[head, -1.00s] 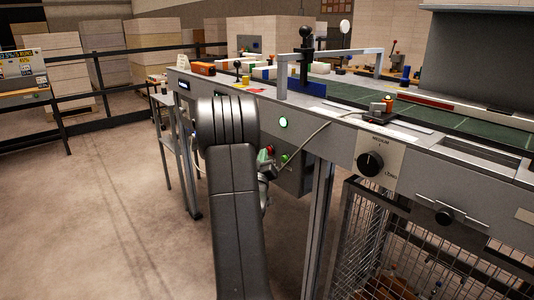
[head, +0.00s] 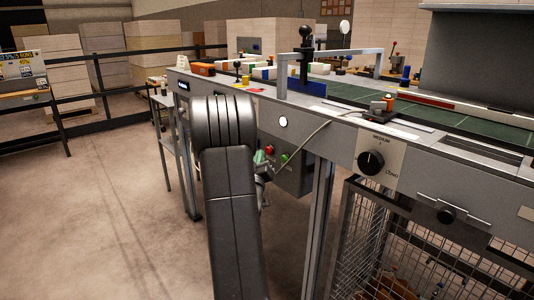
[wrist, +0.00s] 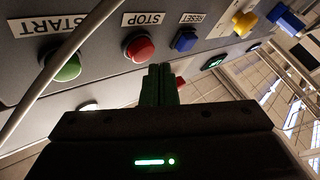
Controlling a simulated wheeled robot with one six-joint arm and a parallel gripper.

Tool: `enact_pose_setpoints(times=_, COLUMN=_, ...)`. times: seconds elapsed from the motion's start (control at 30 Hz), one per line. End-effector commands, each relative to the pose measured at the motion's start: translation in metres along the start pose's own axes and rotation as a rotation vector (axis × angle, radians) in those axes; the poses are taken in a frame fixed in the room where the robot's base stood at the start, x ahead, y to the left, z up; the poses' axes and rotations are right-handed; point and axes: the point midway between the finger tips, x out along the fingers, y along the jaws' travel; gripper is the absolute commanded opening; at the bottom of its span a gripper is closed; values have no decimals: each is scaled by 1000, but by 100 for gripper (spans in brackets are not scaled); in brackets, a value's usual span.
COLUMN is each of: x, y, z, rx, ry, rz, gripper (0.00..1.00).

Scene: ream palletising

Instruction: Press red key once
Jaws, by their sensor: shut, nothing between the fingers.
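The red key (wrist: 140,47) is a round red button under a STOP label in the wrist view. It also shows in the head view (head: 269,150) on the grey control box below the conveyor. My gripper (wrist: 160,68) is shut and empty, its green fingertips just below and right of the red key in the picture. Whether they touch it I cannot tell. In the head view, my gripper (head: 260,157) shows beside the control box, partly hidden behind my arm.
A green START button (wrist: 64,66) sits left of the red key and a blue RESET button (wrist: 185,40) right. A yellow knob (wrist: 244,23) is further right. A cable (head: 303,143) hangs in front of the box. A round lamp (head: 283,122) shows white above.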

Motion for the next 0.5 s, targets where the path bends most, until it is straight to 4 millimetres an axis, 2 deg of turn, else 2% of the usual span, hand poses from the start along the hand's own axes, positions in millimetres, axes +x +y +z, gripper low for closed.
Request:
enact_pose_setpoints(times=0.17, x=-3, y=-3, z=-2, rx=1, ry=1, rz=-1, gripper=0)
enact_pose_setpoints(times=0.5, x=-27, y=-21, z=-19, rx=2, ry=1, rz=-2, gripper=0)
